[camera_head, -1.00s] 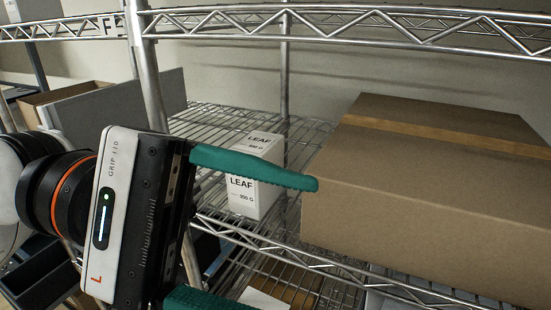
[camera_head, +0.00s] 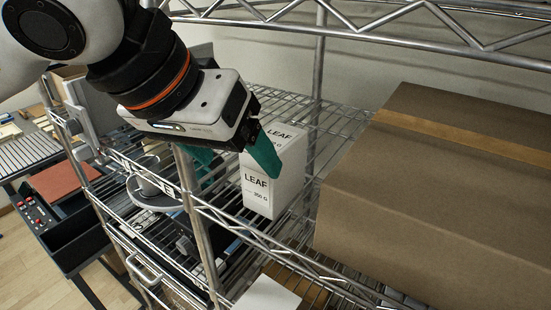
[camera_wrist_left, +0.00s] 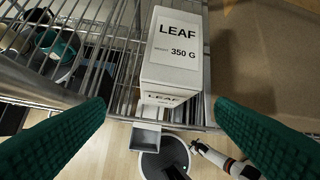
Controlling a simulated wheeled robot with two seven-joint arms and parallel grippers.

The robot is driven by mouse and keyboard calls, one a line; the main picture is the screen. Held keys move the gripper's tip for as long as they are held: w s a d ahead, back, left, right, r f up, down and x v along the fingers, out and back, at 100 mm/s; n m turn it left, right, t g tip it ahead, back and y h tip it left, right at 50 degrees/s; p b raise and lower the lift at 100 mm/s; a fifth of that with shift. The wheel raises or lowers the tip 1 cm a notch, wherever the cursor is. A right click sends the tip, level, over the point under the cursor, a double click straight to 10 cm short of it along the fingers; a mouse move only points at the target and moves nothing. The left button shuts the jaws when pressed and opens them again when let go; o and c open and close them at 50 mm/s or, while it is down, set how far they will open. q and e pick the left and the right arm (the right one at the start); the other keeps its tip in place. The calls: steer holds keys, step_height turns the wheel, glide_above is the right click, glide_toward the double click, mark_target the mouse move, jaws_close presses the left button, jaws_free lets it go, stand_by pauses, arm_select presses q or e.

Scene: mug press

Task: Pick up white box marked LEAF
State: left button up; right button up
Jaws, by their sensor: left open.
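The white box marked LEAF (camera_head: 272,185) stands upright on the wire shelf, near its front edge. In the left wrist view the box (camera_wrist_left: 173,60) lies ahead, between the lines of my two green fingers, with its LEAF 350 G label showing. My left gripper (camera_head: 236,172) is open and empty at the box. In the head view one finger overlaps the box's upper left part and hides some of it; the other is left of it. I cannot tell whether any finger touches the box. A small part of my right arm seems to show low in the left wrist view.
A large brown cardboard box (camera_head: 430,200) stands right of the LEAF box, with a narrow gap between. A metal shelf post (camera_head: 198,225) and front rail are close to my left gripper. Another wire rail runs above. A lower shelf holds a white item (camera_head: 268,295).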

arm_select(q)
steer(key=shift+w+d+p, duration=0.45)
steer(key=shift+w+d, duration=0.7)
steer(key=shift+w, duration=0.05)
steer(key=b+x, duration=0.1)
steer(key=x, duration=0.4)
steer(key=shift+w+d+r+b, duration=0.15)
steer(key=shift+b, duration=0.25)
steer(key=shift+w+d+f, duration=0.15)
steer(key=shift+w+f, duration=0.05)
steer(key=shift+f, duration=0.05)
steer(key=shift+s, duration=0.1)
steer(key=shift+r, duration=0.1)
steer(key=c, duration=1.3)
steer(key=shift+c, duration=0.2)
